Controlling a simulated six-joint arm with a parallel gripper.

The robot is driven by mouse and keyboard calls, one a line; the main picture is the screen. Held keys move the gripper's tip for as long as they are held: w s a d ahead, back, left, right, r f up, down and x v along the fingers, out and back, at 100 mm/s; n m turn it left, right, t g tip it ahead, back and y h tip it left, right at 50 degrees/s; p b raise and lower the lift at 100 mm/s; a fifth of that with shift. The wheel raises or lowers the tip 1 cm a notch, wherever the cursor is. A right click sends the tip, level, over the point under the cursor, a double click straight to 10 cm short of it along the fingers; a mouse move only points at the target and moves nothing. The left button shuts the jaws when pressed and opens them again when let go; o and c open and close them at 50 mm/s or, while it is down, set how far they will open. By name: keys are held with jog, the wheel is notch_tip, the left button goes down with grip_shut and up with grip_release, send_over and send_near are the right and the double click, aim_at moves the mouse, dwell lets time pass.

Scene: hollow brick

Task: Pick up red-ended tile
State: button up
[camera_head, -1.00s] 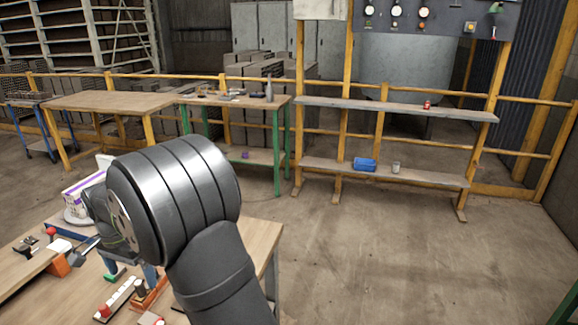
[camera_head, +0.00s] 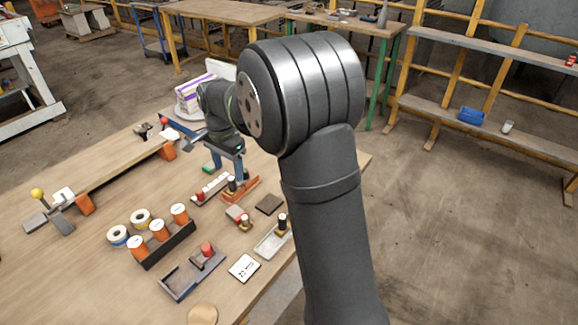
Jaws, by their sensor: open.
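A long pale strip with red on it (camera_head: 212,190) lies on the wooden workbench (camera_head: 95,265), below my gripper in the picture. A smaller pale piece with a red part (camera_head: 236,214) lies nearer. Both are small here, and I cannot tell for certain which is the red-ended tile. My gripper (camera_head: 228,168) is open, with its blue fingers pointing down just beyond the strip. The upper arm housing hides part of the bench to the right. I see nothing between the fingers.
An orange bracket (camera_head: 242,190) is close to the gripper. A dark rack (camera_head: 168,246) with orange-and-white cylinders, a grey tray (camera_head: 180,282), a white marked card (camera_head: 243,268) and a clear tray (camera_head: 268,244) stand nearer. The bench's right edge is close to these trays.

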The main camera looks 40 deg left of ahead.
jog(key=n, duration=1.7)
send_over(236, 212)
notch_tip(236, 212, down, 12)
jog(key=shift+a+f, duration=0.15)
jog(key=shift+f, duration=2.7)
jog(key=shift+c, duration=0.2)
jog(key=c, duration=1.1)
